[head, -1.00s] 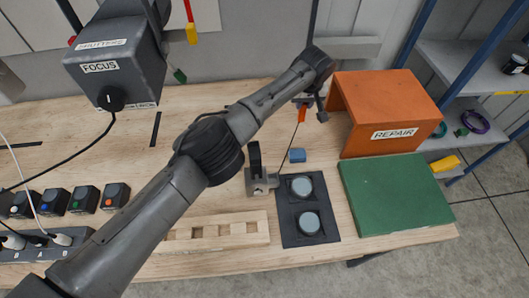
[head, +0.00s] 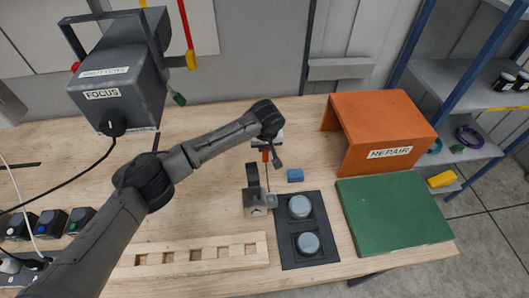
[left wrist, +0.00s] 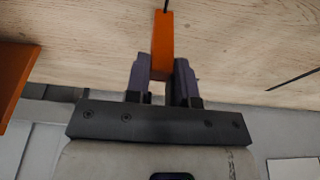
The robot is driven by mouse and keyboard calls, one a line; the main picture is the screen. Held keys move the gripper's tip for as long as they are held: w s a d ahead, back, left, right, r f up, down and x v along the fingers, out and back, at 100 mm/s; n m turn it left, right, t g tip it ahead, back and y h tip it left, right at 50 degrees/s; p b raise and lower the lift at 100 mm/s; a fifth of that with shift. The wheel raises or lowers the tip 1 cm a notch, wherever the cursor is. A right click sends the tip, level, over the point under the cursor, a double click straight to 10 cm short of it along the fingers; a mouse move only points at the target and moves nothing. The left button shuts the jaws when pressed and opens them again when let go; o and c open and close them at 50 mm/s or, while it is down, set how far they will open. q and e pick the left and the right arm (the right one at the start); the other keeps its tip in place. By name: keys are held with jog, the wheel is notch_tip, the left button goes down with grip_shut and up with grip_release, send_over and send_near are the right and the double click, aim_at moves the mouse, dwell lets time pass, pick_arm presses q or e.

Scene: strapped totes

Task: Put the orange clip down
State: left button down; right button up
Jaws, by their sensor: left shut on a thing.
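My left gripper (head: 267,147) is shut on the orange clip (head: 266,156), behind the small grey fixture with a dark upright post (head: 257,200). A thin dark cord runs from the clip down toward this fixture. In the left wrist view the clip (left wrist: 163,42) stands out between the two fingers of the gripper (left wrist: 162,75), with the cord leaving its far end. The clip appears to be held above the wooden bench (head: 215,195); its exact height is hard to tell. My right gripper is not in view.
A dark plate with two round discs (head: 303,227), a green mat (head: 392,212) and an orange REPAIR stand (head: 385,120) are further right. A slotted wooden strip (head: 195,254) lies in front. Bench left of the clip is fairly clear.

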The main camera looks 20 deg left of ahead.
aim_at(265, 153)
pick_arm(q)
jog(key=shift+s+a+f, duration=0.1)
jog(key=shift+s+f, duration=0.05)
jog(key=shift+f, duration=2)
jog(key=c, duration=1)
grip_release()
jog(key=shift+p+v, duration=0.5)
jog(key=shift+v, duration=5.55)
